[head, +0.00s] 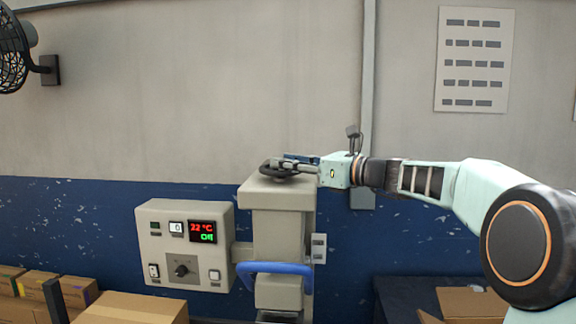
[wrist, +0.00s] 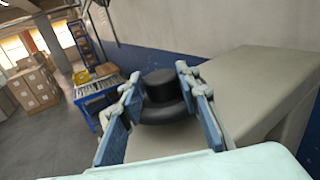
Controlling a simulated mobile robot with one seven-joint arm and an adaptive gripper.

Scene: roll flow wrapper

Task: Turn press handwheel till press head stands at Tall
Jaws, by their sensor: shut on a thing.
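The press handwheel (head: 268,170) is a dark wheel lying flat on top of the grey press column (head: 279,222). My gripper (head: 288,163) reaches in from the right at wheel height and is shut on it. In the wrist view, the black handwheel part (wrist: 160,88) sits between the two blue finger pads of my gripper (wrist: 160,82). The press head (head: 278,292) is the grey block low on the column, with a blue bar handle (head: 275,268) in front. A small plate (head: 319,248) with marks is on the column's right side; its marks are too small to read.
A control box (head: 185,245) with a red and green display stands left of the column. Cardboard boxes (head: 130,307) lie at lower left, and an open carton (head: 470,303) is at lower right. The wall behind is close; a pipe (head: 368,80) runs down it.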

